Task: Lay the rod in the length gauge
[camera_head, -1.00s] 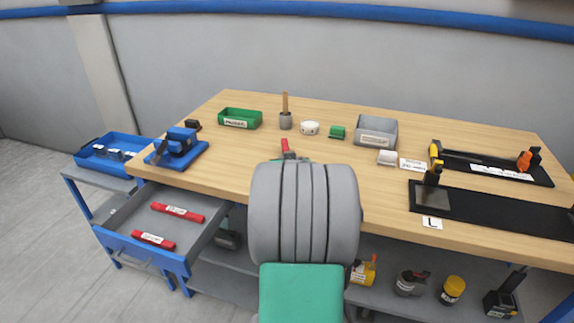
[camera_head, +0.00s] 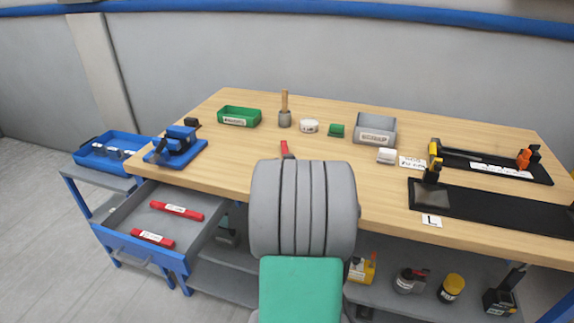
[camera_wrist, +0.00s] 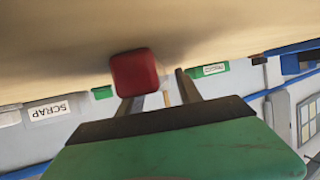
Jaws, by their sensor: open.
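A red bar (camera_head: 285,149), likely the rod, shows just beyond my wrist in the head view; the wrist hides most of it. In the wrist view a red block end (camera_wrist: 135,72) stands by the left fingertip, overlapping it. My gripper (camera_wrist: 158,92) is open, its two dark fingers apart. I cannot tell whether the red block touches a finger. At the right of the bench lie a black fixture with yellow and orange ends (camera_head: 458,154) and a long black plate (camera_head: 495,209) beside an "L" card; which is the length gauge is unclear.
An open drawer (camera_head: 127,242) at left holds two labelled red bars (camera_head: 177,211). A blue fixture (camera_head: 176,147), green bin (camera_head: 239,117), upright wooden-handled tool (camera_head: 285,113), white round item (camera_head: 309,126) and grey scrap bin (camera_head: 375,130) stand on the bench. The middle front is fairly clear.

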